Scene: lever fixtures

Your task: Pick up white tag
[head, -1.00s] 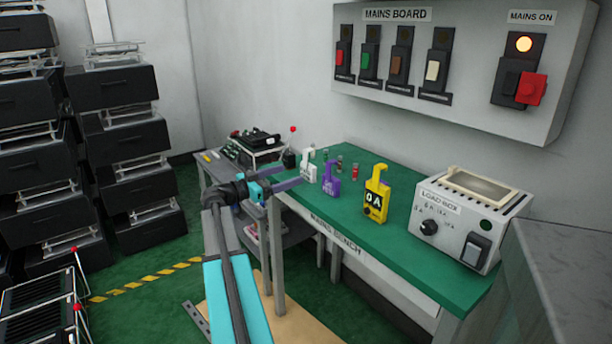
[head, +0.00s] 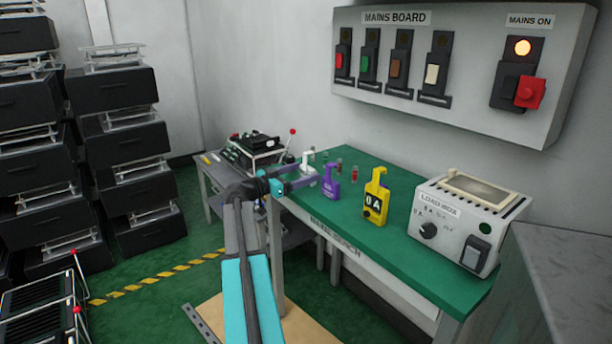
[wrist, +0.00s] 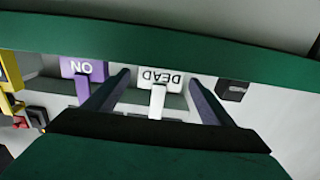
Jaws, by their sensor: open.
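The white tag (head: 305,159) stands upright at the left end of the green bench. In the wrist view it reads "DEAD", upside down (wrist: 158,97). My gripper (head: 309,171) is at the tag. Its jaws are open, with one finger on each side of the tag in the wrist view (wrist: 160,82). The finger nearer the head camera hides the tag's lower part there. I cannot tell whether a finger touches it.
A purple tag (head: 329,184) stands close to the right of the white tag. A yellow tag (head: 376,203) and a load box (head: 466,226) stand further right on the green bench (head: 400,240). Small coloured posts (head: 354,173) stand behind. The mains board (head: 450,70) hangs above.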

